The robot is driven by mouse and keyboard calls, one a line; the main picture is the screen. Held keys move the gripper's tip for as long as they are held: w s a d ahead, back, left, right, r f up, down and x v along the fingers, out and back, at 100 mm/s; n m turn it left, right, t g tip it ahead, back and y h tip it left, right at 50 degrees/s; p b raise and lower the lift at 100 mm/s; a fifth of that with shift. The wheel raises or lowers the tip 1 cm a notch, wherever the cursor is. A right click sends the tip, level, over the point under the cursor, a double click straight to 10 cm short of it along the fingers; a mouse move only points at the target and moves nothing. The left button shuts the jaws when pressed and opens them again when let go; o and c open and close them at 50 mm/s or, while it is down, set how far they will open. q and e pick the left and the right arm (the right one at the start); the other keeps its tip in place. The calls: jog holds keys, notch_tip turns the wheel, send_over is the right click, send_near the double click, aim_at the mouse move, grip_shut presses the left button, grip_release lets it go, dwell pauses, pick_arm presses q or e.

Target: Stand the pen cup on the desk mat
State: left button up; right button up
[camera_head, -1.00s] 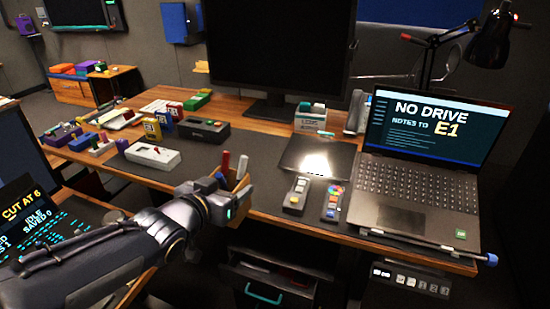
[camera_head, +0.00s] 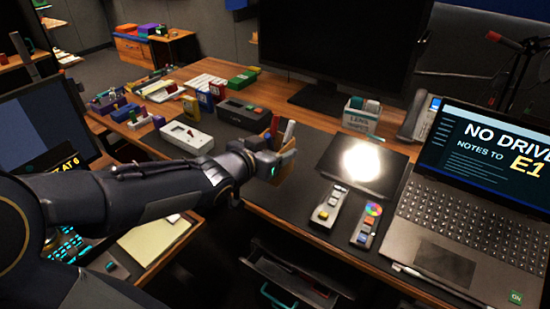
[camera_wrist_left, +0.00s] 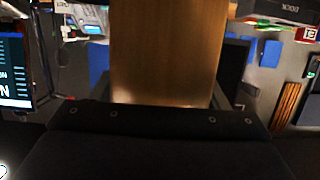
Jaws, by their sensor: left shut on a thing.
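The pen cup (camera_head: 286,166) is a tan wooden holder with a red and a white pen standing in it. My left gripper (camera_head: 277,168) is shut on it and hides part of its near left side. The cup looks close to upright, over the dark desk mat (camera_head: 248,203). I cannot tell whether its base touches the mat. In the left wrist view the cup's brown wooden wall (camera_wrist_left: 168,55) fills the middle between the fingers. My right gripper is not in view.
A grey box (camera_head: 187,136) and a black device (camera_head: 243,115) lie left of the cup. A shiny tablet (camera_head: 350,172), two small controllers (camera_head: 328,205) and a laptop (camera_head: 455,215) lie right. An open drawer (camera_head: 285,275) is below the desk edge. Bare mat lies around the cup.

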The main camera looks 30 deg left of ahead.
pick_arm(q)
jog(key=w+a+f, duration=0.2)
jog(key=w+a, duration=0.1)
jog(key=shift+w+a+f, duration=0.1)
jog(key=shift+w+a, duration=0.1)
jog(key=w+a+f, duration=0.1)
jog(key=f, duration=0.2)
jog(key=w+a+f, duration=0.1)
jog(key=f, duration=0.2)
jog(key=w+a+f, duration=0.1)
jog(key=f, duration=0.2)
jog(key=shift+w+a, duration=0.1)
jog(key=shift+a, duration=0.15)
jog(key=shift+r, duration=0.1)
jog(key=shift+b, duration=0.3)
jog(key=shift+f, duration=0.2)
jog(key=o, duration=1.1)
jog(key=shift+c, duration=0.2)
jog(key=shift+r, duration=0.15)
